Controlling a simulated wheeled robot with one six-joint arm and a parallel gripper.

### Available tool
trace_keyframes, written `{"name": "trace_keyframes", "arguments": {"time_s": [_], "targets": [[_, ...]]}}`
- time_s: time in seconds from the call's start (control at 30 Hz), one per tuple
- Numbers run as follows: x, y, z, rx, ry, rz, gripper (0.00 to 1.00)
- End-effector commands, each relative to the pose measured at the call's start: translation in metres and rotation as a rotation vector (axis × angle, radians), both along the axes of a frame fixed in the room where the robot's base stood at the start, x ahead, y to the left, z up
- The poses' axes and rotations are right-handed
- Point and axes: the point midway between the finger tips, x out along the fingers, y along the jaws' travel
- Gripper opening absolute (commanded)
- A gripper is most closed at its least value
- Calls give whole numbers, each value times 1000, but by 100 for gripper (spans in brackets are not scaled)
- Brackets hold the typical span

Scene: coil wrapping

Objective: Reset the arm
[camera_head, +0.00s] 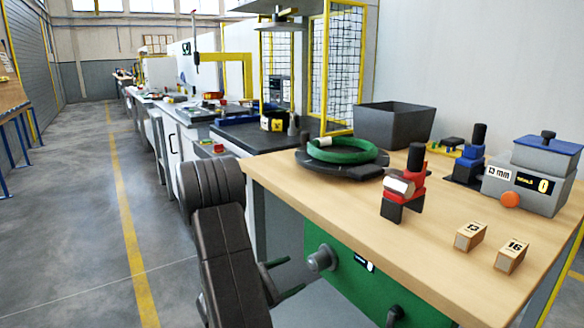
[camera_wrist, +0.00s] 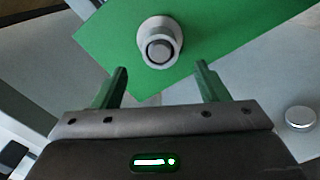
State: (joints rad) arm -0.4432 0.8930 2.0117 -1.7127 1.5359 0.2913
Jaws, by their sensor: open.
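My gripper (camera_head: 294,275) is open and empty in the head view, low in front of the workbench, below the tabletop. In the wrist view my gripper (camera_wrist: 162,72) has its two green fingers spread apart. Between and just beyond the fingertips is a round grey knob (camera_wrist: 158,45) on a green panel (camera_wrist: 225,28). In the head view the grey knob (camera_head: 322,258) sticks out of the green panel (camera_head: 340,284) under the tabletop. The fingers appear clear of the knob. My dark arm partly hides the lower left of the bench.
The wooden tabletop (camera_head: 300,192) carries a green coil (camera_head: 342,151) on a dark turntable (camera_head: 345,168), a red tool (camera_head: 417,172), two numbered blocks, a grey bin (camera_head: 395,125) and a grey device (camera_head: 528,182). A second round knob (camera_head: 395,314) sits lower right. The floor aisle at left is free.

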Motion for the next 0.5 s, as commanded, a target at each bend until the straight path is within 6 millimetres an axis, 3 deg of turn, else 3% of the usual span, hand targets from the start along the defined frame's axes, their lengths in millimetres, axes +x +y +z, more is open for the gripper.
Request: {"name": "trace_keyframes", "arguments": {"time_s": [0.5], "targets": [[41,-64,-1,1,-2,-4,67]]}}
